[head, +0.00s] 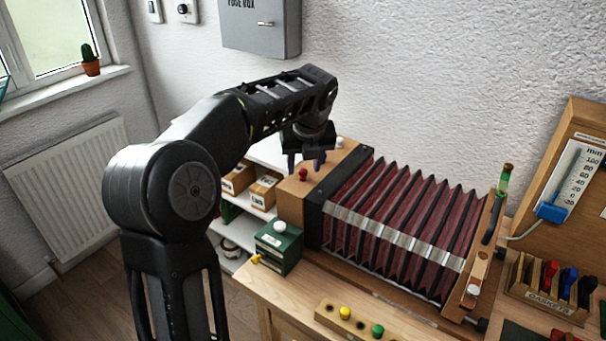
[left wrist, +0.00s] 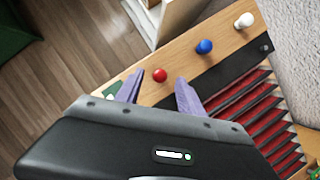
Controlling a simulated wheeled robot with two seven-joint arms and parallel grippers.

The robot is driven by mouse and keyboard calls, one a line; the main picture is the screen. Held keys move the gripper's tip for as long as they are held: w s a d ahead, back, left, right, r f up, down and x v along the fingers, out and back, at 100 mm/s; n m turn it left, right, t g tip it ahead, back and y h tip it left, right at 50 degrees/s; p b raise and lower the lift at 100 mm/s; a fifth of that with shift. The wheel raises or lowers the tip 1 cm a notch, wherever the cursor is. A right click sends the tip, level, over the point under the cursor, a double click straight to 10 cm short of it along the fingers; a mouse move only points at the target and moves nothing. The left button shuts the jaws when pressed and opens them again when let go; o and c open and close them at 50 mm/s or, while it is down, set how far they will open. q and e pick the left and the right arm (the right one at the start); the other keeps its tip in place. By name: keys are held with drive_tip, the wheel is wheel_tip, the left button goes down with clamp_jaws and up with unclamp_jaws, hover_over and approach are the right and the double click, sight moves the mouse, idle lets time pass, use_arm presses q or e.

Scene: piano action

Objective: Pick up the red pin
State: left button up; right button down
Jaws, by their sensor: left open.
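The red pin (head: 303,174) stands in the top of the wooden end block (head: 318,184) of the bellows. In the left wrist view the red pin (left wrist: 159,75) shows just beyond my left gripper (left wrist: 158,88), between the lines of its two purple fingers. My left gripper (head: 306,162) is open and empty, over the block and close above the pin. I cannot tell the exact height gap. My right gripper is in neither view.
A blue pin (left wrist: 204,46) and a white pin (left wrist: 244,20) stand in the same block. The dark red bellows (head: 400,220) extend to the right. A green box (head: 278,248) with a white knob sits in front. Shelves lie behind my left arm.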

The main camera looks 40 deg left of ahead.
use_arm(q)
drive_tip(key=shift+x, duration=1.1)
drive_tip(key=shift+c, duration=0.5)
clamp_jaws()
